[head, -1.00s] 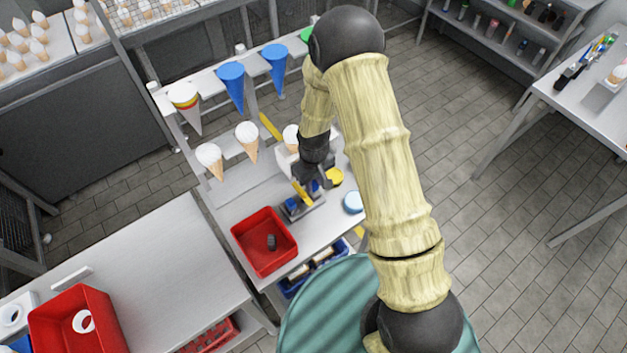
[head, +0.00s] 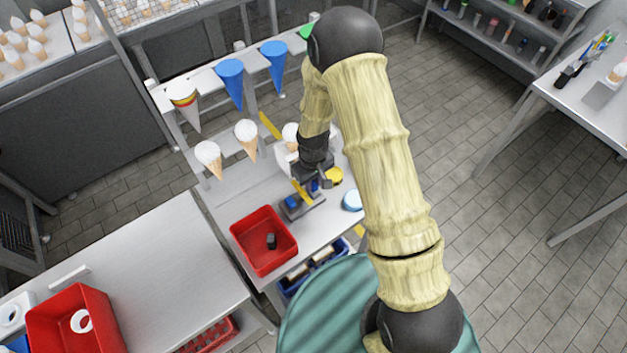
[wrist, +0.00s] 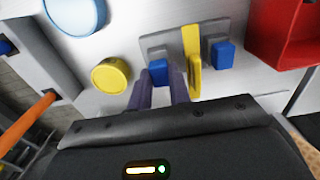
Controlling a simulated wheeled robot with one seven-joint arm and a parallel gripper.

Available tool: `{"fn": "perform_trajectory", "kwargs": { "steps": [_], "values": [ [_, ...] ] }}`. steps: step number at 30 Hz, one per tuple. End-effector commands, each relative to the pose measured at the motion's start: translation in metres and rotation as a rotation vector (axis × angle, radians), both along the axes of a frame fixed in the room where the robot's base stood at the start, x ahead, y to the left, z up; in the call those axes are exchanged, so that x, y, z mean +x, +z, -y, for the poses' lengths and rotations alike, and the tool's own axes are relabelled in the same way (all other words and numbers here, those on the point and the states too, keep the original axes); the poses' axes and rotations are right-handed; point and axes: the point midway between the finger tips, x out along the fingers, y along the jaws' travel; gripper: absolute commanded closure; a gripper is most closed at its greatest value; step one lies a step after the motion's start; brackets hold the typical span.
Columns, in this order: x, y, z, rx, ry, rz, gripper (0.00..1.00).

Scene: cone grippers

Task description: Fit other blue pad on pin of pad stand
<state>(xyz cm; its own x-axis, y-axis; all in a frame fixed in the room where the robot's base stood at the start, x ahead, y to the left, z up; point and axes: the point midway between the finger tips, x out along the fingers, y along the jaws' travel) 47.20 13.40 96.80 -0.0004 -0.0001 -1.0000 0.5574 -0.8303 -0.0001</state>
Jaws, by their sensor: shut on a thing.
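The pad stand (head: 303,210) is a grey base on the metal table, with a yellow upright piece (wrist: 193,60) in its middle. One blue pad (wrist: 222,54) sits on the stand on the red bin's side; it also shows in the head view (head: 291,202). My gripper (wrist: 162,82) is shut on the other blue pad (wrist: 158,71), at the stand's other end. Whether this pad is seated on its pin cannot be told, since the fingers and pad hide it. In the head view my gripper (head: 318,184) is partly hidden by the arm.
A red bin (head: 247,262) with a dark object stands beside the stand. A yellow round lid (wrist: 111,75) and a blue-white round tub (wrist: 75,14) lie on the other side. Cones hang in a rack (head: 212,80) behind.

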Motion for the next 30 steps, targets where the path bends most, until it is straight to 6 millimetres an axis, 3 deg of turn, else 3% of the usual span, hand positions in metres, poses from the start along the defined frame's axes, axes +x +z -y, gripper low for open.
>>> {"fn": "perform_trajectory", "kwargs": {
  "steps": [30],
  "values": [
    [0.0003,-0.0102,0.0010,0.000,-0.002,0.000,1.00]
  ]
}}
